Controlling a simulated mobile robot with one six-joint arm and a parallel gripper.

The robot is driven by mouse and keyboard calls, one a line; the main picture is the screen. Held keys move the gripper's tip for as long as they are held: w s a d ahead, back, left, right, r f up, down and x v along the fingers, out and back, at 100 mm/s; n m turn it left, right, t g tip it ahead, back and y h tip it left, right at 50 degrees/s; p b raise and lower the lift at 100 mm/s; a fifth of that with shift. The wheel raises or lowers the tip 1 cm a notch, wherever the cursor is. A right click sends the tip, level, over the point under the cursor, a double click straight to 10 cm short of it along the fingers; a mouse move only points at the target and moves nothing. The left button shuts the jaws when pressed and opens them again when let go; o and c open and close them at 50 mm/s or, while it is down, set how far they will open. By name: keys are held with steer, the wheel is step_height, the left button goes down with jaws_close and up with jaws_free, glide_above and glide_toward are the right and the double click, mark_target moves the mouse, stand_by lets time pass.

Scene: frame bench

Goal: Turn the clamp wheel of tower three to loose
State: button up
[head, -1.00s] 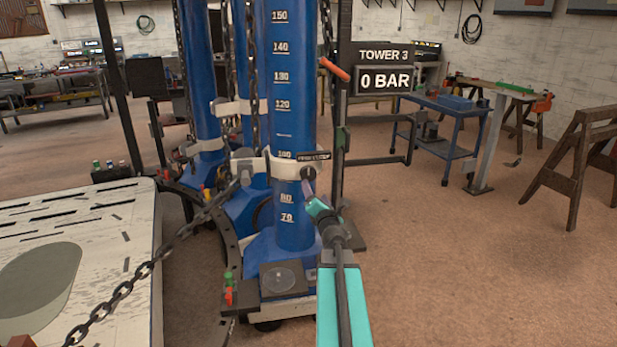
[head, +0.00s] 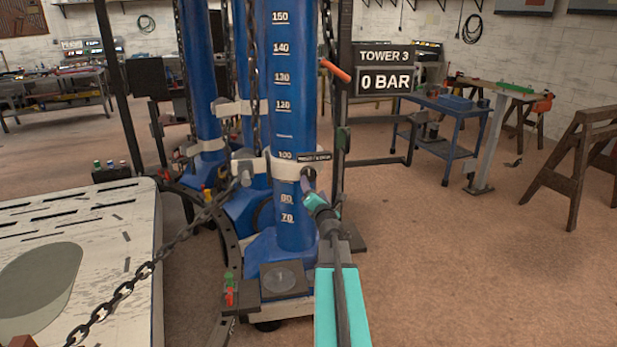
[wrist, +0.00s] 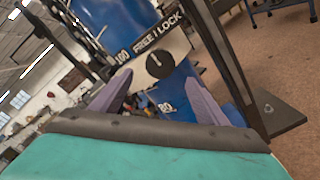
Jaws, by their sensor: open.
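Tower three is the blue column (head: 296,110) with a white number scale, beside a sign (head: 384,68) reading TOWER 3 and 0 BAR. A pale clamp band (head: 283,169) circles it near the 100 mark. In the wrist view, a round black knob (wrist: 159,65) sits on the pale plate (wrist: 136,80) under the words FREE and LOCK. A short light mark shows on its face; which word it points to is unclear. My gripper (wrist: 157,79) is open, with its purple fingers on either side below the knob; contact is unclear. In the head view my gripper (head: 308,182) is at the band's right front.
A chain (head: 150,266) runs diagonally across the left foreground, past a pale slotted table (head: 85,215). An orange-handled lever (head: 335,70) sticks out right of the column. A blue cart (head: 440,125) and a wooden trestle (head: 575,160) stand right.

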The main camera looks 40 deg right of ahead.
mark_target(309, 176)
steer(key=shift+p+x, duration=0.75)
steer(key=shift+x, duration=4.35)
steer(key=shift+s, duration=0.1)
steer(key=c, duration=1)
